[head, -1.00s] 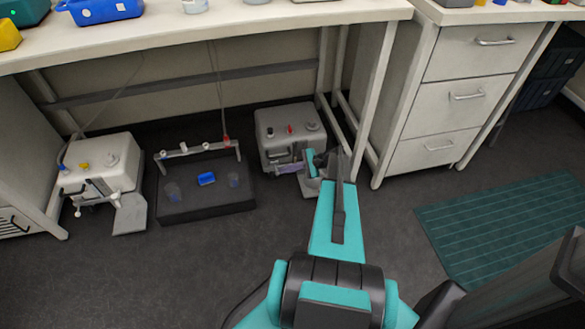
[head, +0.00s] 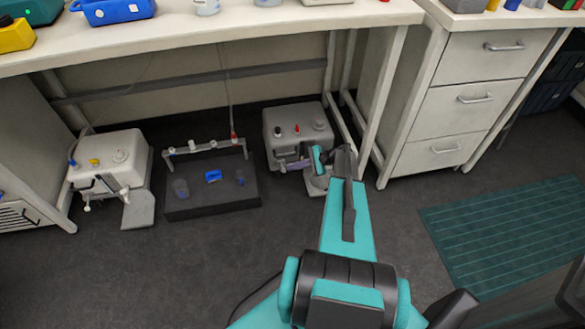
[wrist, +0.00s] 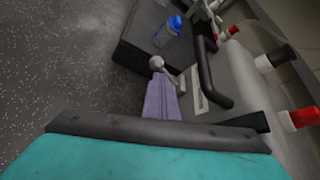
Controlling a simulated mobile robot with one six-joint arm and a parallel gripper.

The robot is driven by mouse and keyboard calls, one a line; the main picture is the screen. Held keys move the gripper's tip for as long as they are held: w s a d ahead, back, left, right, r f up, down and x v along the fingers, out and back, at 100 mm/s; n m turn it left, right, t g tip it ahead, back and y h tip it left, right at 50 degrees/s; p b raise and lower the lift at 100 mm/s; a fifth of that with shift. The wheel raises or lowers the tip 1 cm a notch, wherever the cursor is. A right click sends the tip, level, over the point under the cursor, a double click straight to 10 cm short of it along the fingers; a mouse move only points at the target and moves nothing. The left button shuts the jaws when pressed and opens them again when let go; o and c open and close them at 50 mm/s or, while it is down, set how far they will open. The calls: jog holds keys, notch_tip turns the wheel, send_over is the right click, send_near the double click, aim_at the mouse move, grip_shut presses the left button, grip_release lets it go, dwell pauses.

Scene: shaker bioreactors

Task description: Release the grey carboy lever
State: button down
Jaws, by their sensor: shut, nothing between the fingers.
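The grey carboy (head: 290,123) stands on the floor under the bench, and its side shows in the wrist view (wrist: 235,65). Its lever (wrist: 156,62), a pale ball on a short stem, sticks out low on the carboy's front. My gripper (wrist: 161,84) has its purple fingers together and empty, with the tips just short of the ball. I cannot tell whether they touch it. In the head view my gripper (head: 290,166) is at the carboy's front, low down, and my wrist hides part of that area; the lever cannot be made out there.
A dark tray (head: 212,204) with a pipe rack stands left of the carboy. A white carboy (head: 111,160) is farther left. A bench leg (head: 377,105) and drawers (head: 442,112) are on the right. The floor in front is clear, with a green mat (head: 510,235) at right.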

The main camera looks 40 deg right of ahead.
jog(key=shift+a+r+p, duration=0.2)
jog(key=shift+r+p, duration=0.15)
jog(key=shift+r, duration=0.5)
jog(key=shift+w, duration=0.1)
jog(key=shift+d+r, duration=0.1)
jog(key=p+v, duration=0.1)
jog(key=v, duration=1.2)
jog(key=shift+s+d+f+p, duration=0.25)
jog(key=shift+s+d+p, duration=0.05)
jog(key=shift+s+d, duration=0.05)
jog(key=shift+a, duration=0.1)
